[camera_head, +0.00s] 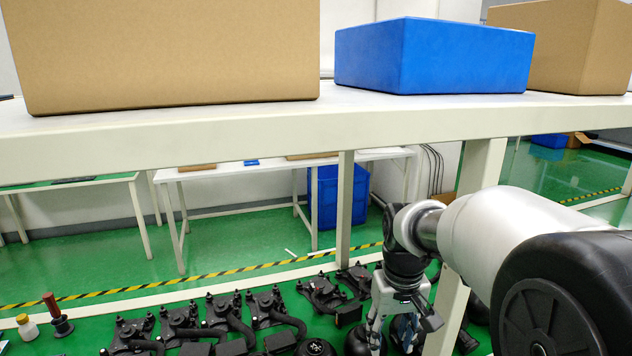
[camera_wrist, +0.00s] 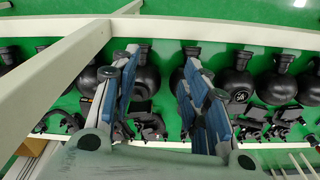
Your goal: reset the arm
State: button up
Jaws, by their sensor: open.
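My gripper (camera_wrist: 157,100) is open in the wrist view, its two blue-padded fingers apart with nothing between them. Beyond the fingers lie black parts on a green surface. In the head view my gripper (camera_head: 393,325) points down at the lower right, beside a white post of the shelf frame. Its fingertips are cut off by the lower edge there. My silver and black arm reaches in from the right.
A white shelf (camera_head: 240,130) crosses above, bearing a large cardboard box (camera_head: 165,50), a blue box (camera_head: 430,55) and another cardboard box (camera_head: 570,45). Several black parts (camera_head: 265,308) stand on the green surface below. White frame bars (camera_wrist: 60,85) run close to my gripper.

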jog(key=s+r+t, duration=0.2)
jog(key=s, duration=1)
jog(key=s+r+m+t, duration=0.1)
jog(key=s+r, duration=0.2)
jog(key=s, duration=0.9)
jog(key=shift+t, duration=0.4)
jog(key=shift+r, duration=0.1)
jog(key=shift+c, duration=0.4)
